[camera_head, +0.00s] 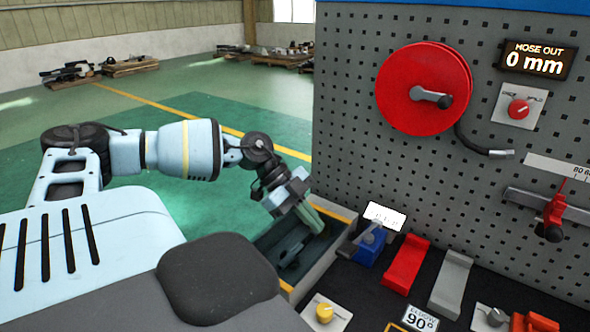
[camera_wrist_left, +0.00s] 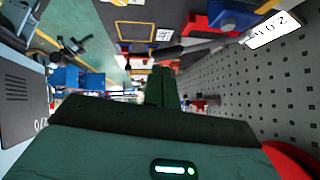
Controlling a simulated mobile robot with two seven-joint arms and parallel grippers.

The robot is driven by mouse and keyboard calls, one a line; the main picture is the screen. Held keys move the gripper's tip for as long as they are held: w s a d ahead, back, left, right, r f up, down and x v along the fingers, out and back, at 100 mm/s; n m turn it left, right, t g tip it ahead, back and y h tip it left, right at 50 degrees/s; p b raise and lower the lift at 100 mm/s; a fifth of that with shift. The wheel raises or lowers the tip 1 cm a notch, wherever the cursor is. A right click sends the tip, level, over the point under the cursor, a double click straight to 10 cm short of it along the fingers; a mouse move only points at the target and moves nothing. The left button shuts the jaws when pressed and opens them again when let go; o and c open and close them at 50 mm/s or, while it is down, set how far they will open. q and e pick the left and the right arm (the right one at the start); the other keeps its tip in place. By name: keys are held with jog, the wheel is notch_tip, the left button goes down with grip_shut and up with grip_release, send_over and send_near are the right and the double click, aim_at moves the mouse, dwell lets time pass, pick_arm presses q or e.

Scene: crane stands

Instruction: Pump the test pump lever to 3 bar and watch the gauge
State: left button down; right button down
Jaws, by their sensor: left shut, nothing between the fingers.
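The test pump (camera_head: 368,247) has a small blue body and stands on the dark bench beside the pegboard. A white display (camera_head: 385,215) stands behind it; its reading is too small to tell in the head view and is turned over in the wrist view (camera_wrist_left: 272,30). In the left wrist view, a rod with a dark grip (camera_wrist_left: 168,52), apparently the pump lever, runs from the blue body (camera_wrist_left: 229,14). My left gripper (camera_head: 318,226) is shut and empty, left of the pump, over a tray. Its green fingers (camera_wrist_left: 162,86) appear close to the grip; contact cannot be told.
The open tray (camera_head: 343,258) lies below my left gripper. A red hose reel (camera_head: 400,95) hangs on the pegboard (camera_head: 345,130).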

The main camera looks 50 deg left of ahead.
pick_arm(q)
jog(key=shift+s+a+r, duration=0.2)
jog(key=shift+a+r, duration=0.2)
jog(key=shift+a, duration=0.15)
pick_arm(e)
jog(key=shift+w+d, duration=0.1)
jog(key=shift+r, duration=0.1)
dwell(0.6)
